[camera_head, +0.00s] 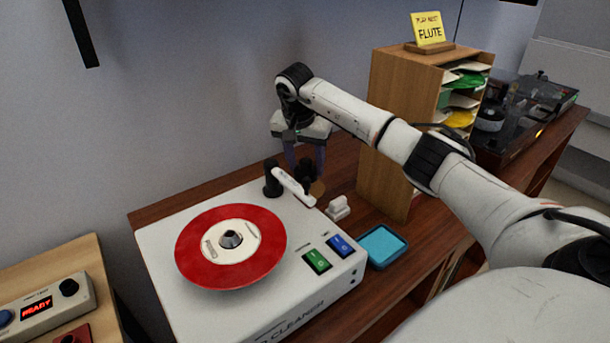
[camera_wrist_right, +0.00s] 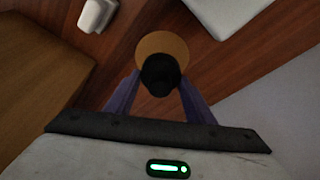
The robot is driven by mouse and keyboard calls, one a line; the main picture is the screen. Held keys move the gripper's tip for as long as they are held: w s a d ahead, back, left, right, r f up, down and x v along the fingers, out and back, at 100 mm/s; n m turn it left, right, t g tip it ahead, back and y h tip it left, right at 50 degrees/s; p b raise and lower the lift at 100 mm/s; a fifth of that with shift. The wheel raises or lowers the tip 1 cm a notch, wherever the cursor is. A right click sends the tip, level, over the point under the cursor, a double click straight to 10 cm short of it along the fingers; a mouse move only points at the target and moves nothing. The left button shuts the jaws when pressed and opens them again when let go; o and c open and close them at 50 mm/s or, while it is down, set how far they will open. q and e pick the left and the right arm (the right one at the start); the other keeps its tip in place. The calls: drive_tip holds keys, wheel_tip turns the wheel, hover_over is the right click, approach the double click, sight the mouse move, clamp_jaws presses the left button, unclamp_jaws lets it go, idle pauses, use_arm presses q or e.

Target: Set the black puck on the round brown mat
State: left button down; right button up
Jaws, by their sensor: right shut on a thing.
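The black puck (camera_wrist_right: 160,72) is between the two purple-grey fingers of my right gripper (camera_wrist_right: 160,84), which is shut on it. In the wrist view it overlaps the near part of the round brown mat (camera_wrist_right: 150,43). In the head view my right gripper (camera_head: 306,168) points down behind the record cleaner's white arm, with the dark puck (camera_head: 309,176) low between its fingers. A small part of the mat (camera_head: 318,189) shows just below it. I cannot tell whether the puck touches the mat. My left gripper is out of view.
A white record cleaner (camera_head: 165,262) with a red record (camera_head: 262,262) stands in front. A small white object (camera_head: 338,208), a blue tray (camera_head: 404,236) and a wooden sorter (camera_head: 385,185) are to the right. The wall is close behind.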

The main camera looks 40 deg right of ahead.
sight(305, 170)
drive_tip(key=shift+f, duration=1.75)
drive_tip(key=shift+f, duration=0.1)
drive_tip(key=o, duration=1.3)
drive_tip(key=v, duration=1.2)
